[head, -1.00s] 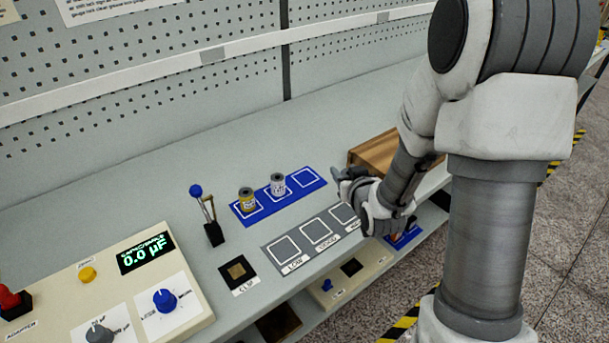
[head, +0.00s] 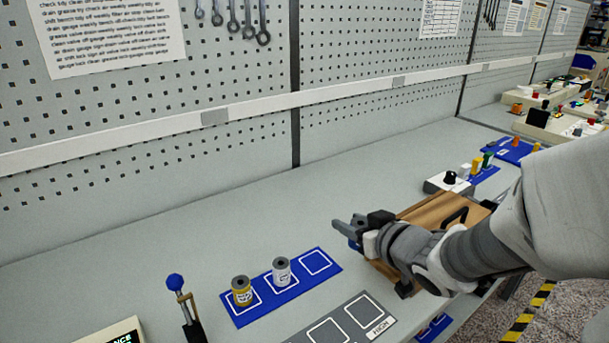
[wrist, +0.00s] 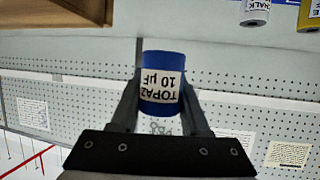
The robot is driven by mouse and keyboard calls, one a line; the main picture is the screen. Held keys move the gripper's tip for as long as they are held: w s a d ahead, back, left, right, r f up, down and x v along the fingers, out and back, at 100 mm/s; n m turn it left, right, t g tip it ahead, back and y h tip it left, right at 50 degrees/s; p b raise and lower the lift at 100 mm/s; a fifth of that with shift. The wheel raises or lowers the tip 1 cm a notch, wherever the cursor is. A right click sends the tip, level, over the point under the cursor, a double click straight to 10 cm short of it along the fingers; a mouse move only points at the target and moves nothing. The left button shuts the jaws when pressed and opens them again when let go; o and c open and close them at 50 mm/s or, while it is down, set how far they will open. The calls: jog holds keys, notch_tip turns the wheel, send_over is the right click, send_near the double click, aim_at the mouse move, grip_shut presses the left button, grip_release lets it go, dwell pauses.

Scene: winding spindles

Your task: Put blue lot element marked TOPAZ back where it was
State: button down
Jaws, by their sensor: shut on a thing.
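The blue cylindrical element (wrist: 162,82), with a white label reading TOPAZ 10 µF upside down, is clasped between the fingers of my gripper (wrist: 160,105) in the wrist view. In the head view my gripper (head: 352,232) is above the bench, right of the blue mat (head: 290,291); the element is mostly hidden there. The mat has three white outlined squares. A yellow element (head: 241,291) stands on the left one and a white element (head: 282,271) on the middle one. The right square (head: 316,263) is empty. The wrist view shows the white one (wrist: 256,10) labelled CHALK.
A wooden box (head: 440,215) with a dark handle stands just behind my gripper. A grey mat (head: 345,322) with outlined squares lies in front. A blue-knobbed lever (head: 180,300) stands left of the blue mat. The bench behind the mat is clear up to the pegboard.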

jog(key=b, duration=0.5)
send_over(311, 255)
notch_tip(311, 255, down, 6)
jog(key=shift+w+f, duration=0.15)
jog(key=shift+f+b, duration=0.65)
jog(key=shift+f, duration=1.35)
jog(key=shift+r, duration=0.1)
jog(key=shift+f+b, duration=0.65)
jog(key=shift+c, duration=2)
grip_release()
jog(key=shift+f, duration=0.1)
